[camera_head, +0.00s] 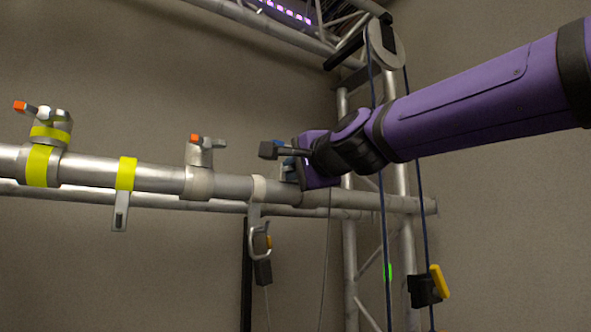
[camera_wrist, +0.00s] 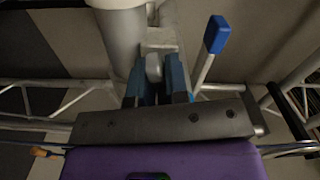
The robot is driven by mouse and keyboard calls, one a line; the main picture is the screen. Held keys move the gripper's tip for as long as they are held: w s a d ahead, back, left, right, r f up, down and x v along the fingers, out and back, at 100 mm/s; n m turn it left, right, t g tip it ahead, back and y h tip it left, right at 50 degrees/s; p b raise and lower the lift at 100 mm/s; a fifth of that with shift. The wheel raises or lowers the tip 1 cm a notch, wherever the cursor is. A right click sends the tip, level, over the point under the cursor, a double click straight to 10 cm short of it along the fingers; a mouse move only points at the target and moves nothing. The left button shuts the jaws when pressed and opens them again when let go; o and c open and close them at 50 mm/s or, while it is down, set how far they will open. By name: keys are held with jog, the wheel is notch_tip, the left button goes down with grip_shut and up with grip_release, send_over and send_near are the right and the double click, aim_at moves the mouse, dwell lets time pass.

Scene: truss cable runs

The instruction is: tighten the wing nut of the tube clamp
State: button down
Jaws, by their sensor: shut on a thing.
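My gripper (camera_head: 289,153) reaches in from the right to the tube clamp near the right part of the front tube (camera_head: 150,177). In the wrist view its two blue fingertips (camera_wrist: 158,88) stand on either side of a small pale grey wing nut (camera_wrist: 154,67) and are shut on it. The grey tube clamp (camera_wrist: 160,38) sits beside the tube (camera_wrist: 122,42) there. A lever with a blue end (camera_wrist: 216,35) sticks out right of the fingers. In the head view my gripper hides most of this clamp, and the wing nut cannot be made out.
Two other clamps with orange-tipped parts, one yellow-taped (camera_head: 50,130) and one plain (camera_head: 201,160), stand left along the tube. A hook (camera_head: 259,240) hangs below it. A truss tower (camera_head: 349,260) with dark ropes (camera_head: 383,220) and a pulley (camera_head: 386,45) stands close behind my arm.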

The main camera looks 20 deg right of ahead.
jog(key=shift+f+m, duration=0.1)
jog(key=shift+m, duration=1.1)
jog(key=c, duration=1.1)
grip_release()
jog(key=v, duration=1)
jog(key=shift+s+d, duration=0.15)
jog(key=shift+s, duration=0.2)
